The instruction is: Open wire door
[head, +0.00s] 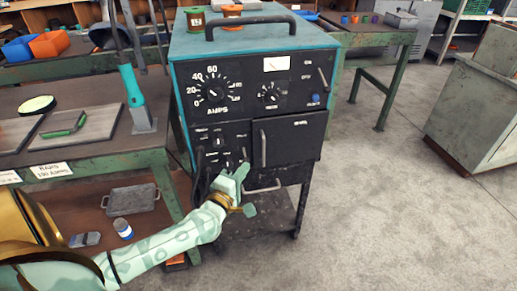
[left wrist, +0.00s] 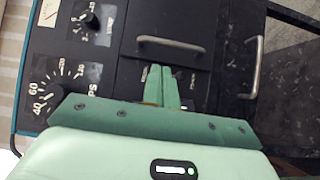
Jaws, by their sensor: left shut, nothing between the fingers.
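The black wire door (head: 293,142) is on the lower right front of a teal and black welding machine (head: 262,95) and looks shut. Its upright metal handle (head: 263,148) is near the door's left edge. The handle also shows in the left wrist view (left wrist: 170,43), just beyond the fingertips. My left gripper (head: 243,171) is in front of the machine, low and left of the door handle. Its green fingers (left wrist: 162,84) are together and empty, apart from the handle as far as I can tell. My right gripper is not in view.
A second metal handle (head: 263,187) sits low on the machine, below the door. Dials and cables are left of the door. A green workbench (head: 90,165) stands close on the left. A grey cabinet (head: 475,110) stands at the right. The floor between is clear.

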